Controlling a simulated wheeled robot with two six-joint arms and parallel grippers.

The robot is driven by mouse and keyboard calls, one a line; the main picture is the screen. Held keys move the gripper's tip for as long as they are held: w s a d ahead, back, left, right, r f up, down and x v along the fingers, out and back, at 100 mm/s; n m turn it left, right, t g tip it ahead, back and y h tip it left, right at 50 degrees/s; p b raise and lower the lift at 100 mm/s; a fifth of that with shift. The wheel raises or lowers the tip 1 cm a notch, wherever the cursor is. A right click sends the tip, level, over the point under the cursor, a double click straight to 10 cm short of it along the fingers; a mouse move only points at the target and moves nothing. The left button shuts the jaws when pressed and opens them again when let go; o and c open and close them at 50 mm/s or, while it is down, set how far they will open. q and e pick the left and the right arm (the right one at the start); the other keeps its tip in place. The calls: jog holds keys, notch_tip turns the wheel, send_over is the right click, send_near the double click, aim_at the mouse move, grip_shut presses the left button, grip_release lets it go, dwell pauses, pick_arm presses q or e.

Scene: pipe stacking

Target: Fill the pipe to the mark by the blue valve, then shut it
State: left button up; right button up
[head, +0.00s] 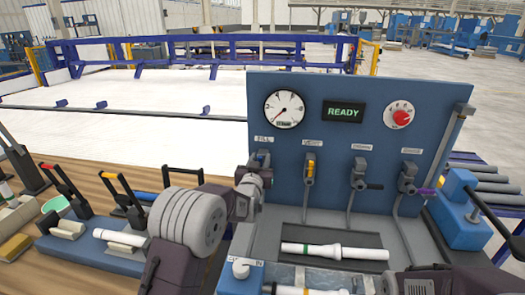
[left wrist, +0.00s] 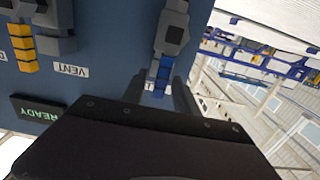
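The blue valve (head: 262,160) is under the FILL label on the blue panel (head: 345,90). My left gripper (head: 264,170) is at this valve and largely covers it in the head view. In the left wrist view, the blue handle (left wrist: 163,75) hangs between my dark fingers; whether they press on it is unclear. A white pipe with a green band (head: 335,251) lies in the dark recess below the panel. Another white pipe (head: 300,290) is partly cut off at the bottom edge. The round gauge (head: 284,109) has its needle at lower left. My right gripper's fingers are out of view.
A yellow-handled VENT valve (head: 310,172), a black-handled valve (head: 368,186) and a purple-handled valve (head: 420,190) stand to the right. The display (head: 343,112) reads READY. A red knob (head: 401,117) is beside it. Toggle clamps (head: 125,200) stand on the wooden bench at left.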

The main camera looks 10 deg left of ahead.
pick_arm(q)
jog(key=shift+w, duration=0.25)
jog(key=shift+s+r, duration=0.35)
jog(key=shift+s, duration=0.25)
jog(key=shift+c, duration=0.2)
jog(key=shift+s+r, duration=0.1)
jog(key=shift+s, duration=0.1)
jog(key=c, duration=0.5)
jog(key=shift+w, duration=0.1)
grip_shut()
